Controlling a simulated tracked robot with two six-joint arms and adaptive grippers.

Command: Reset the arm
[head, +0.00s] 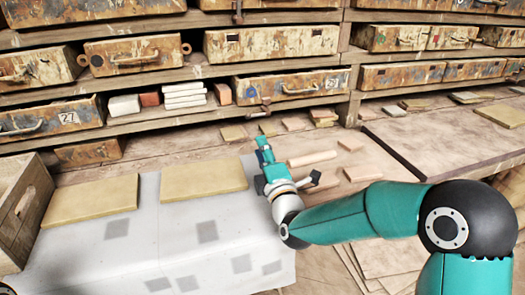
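My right arm comes in from the right in teal and black. Its gripper (264,152) is over the right end of the cloth-covered bench, beside the right tan tile. The fingers are small and seen at an angle, so I cannot tell whether they are open or shut. I see nothing clearly held in them. My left gripper is not in view.
Two tan tiles (91,202) (203,179) lie on the grey-white cloth (150,250). A wooden crate (20,212) stands at the left edge. Wood pieces (311,159) lie beyond the gripper. Shelves with worn drawers (271,42) line the back.

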